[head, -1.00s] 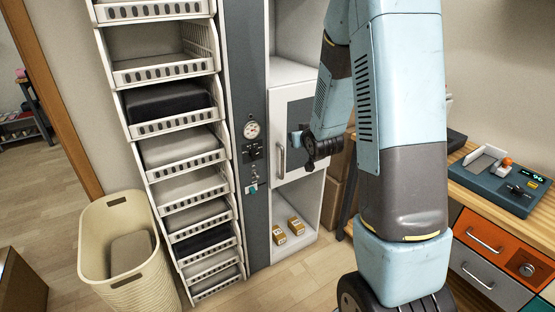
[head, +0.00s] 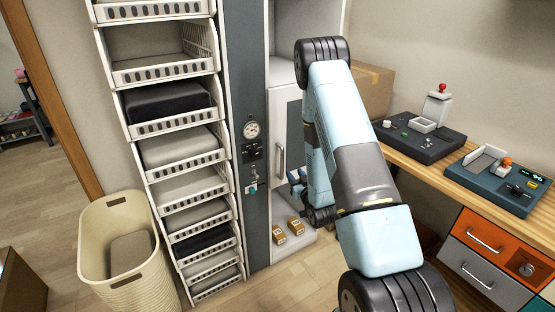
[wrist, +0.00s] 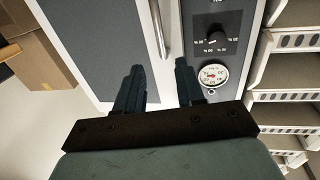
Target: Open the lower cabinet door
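The lower cabinet door (head: 277,115) is white and looks shut in the head view, partly hidden by my arm. Its upright metal handle (head: 281,162) is near the door's left edge. In the wrist view the door shows a grey panel (wrist: 85,40), and the handle (wrist: 160,30) lies ahead of the fingertips, roughly between them in the picture. My gripper (wrist: 158,72) is open with nothing between its fingers. I see no contact with the handle. In the head view my gripper is low near the door's bottom, mostly hidden by my arm.
A grey column with a pressure gauge (head: 251,129) stands left of the door; the gauge (wrist: 213,75) is close to one finger. Small boxes (head: 279,235) sit in the open space below the door. A wooden bench (head: 450,175) with devices is at right.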

